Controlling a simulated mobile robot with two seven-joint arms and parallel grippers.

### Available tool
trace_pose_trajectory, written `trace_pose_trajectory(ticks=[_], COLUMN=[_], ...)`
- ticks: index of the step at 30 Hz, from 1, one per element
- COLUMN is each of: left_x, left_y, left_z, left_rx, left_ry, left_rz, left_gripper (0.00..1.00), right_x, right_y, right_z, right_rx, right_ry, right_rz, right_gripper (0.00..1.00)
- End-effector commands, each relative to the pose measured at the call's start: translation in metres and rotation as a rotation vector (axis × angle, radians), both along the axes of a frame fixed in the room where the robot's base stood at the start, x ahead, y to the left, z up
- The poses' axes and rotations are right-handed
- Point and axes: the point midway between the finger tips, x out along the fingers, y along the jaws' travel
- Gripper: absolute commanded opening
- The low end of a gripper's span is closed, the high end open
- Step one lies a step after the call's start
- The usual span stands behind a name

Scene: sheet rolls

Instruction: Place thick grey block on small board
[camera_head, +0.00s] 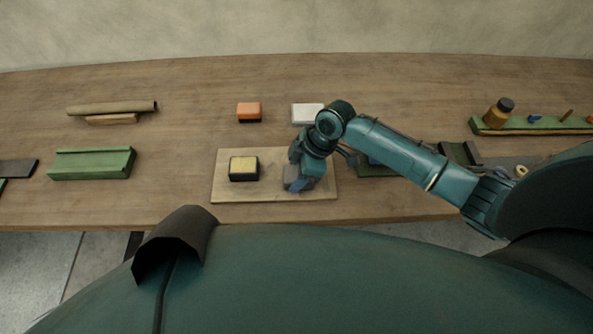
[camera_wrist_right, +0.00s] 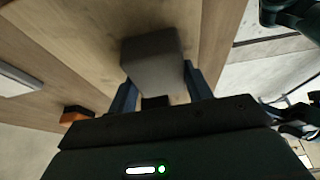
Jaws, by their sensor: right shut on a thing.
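The thick grey block (camera_wrist_right: 152,62) is between the two fingers of my right gripper (camera_wrist_right: 160,92) in the right wrist view. In the head view my right gripper (camera_head: 299,182) points down over the right part of the small pale board (camera_head: 224,191). The grey block (camera_head: 291,173) shows there only in part, mostly covered by the gripper. I cannot tell whether its underside touches the board. A black block with a yellow top (camera_head: 243,168) sits on the left part of the board. My left gripper is not in view.
An orange-topped block (camera_head: 249,110) and a white block (camera_head: 307,113) stand behind the board. Green pieces (camera_head: 93,164) and a brown roll (camera_head: 112,107) lie to the left. Bare table lies left of the board.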

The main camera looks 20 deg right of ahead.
Motion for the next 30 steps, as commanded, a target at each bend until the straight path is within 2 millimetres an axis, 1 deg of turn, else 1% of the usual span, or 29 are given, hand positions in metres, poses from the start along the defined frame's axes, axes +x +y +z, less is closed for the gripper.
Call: trace_pose_trajectory(ticks=[1, 9, 15, 19, 23, 30], left_x=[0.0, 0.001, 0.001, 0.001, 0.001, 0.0], left_y=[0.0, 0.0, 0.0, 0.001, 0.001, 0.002], left_z=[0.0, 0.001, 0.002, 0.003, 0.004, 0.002], left_rx=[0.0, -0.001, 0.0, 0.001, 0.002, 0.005], left_ry=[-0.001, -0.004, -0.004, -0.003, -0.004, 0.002], left_rz=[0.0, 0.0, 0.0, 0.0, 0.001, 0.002], left_gripper=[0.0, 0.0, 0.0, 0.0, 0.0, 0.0], right_x=[0.0, 0.0, 0.0, 0.0, -0.002, -0.007], right_y=[0.0, 0.0, 0.0, -0.002, -0.01, -0.029], right_z=[-0.002, -0.001, -0.001, 0.006, 0.025, 0.074], right_rx=[0.0, 0.0, 0.0, -0.001, -0.002, -0.001], right_ry=[0.001, 0.001, 0.001, 0.0, -0.003, -0.003], right_rz=[0.0, 0.0, 0.0, 0.0, 0.002, 0.0], right_gripper=[0.51, 0.71, 0.71, 0.71, 0.71, 0.71])
